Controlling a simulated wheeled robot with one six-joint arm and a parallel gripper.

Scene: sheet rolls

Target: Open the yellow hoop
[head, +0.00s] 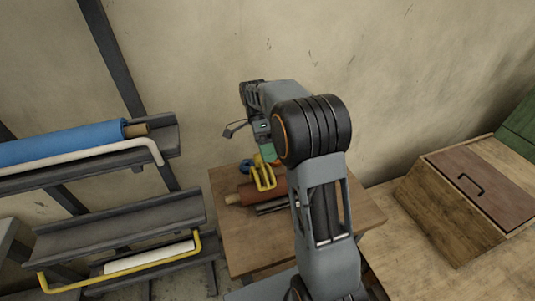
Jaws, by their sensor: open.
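The yellow hoop (122,271) is a bent bar on the lower rack at the bottom left. It runs along the rack's front edge, and its ends turn up at the left and right. A white roll (149,257) lies just behind it. My gripper (263,178), with yellow fingers, points down over the small wooden table, well to the right of the hoop and apart from it. It is open, and I see nothing held in it. My arm hides part of the table.
A blue roll (65,144) with a white hoop (85,156) lies on the upper rack. A brown roll (242,195) and a blue ring (246,166) are on the wooden table (237,240). A wooden box (458,215) with a brown lid stands at right.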

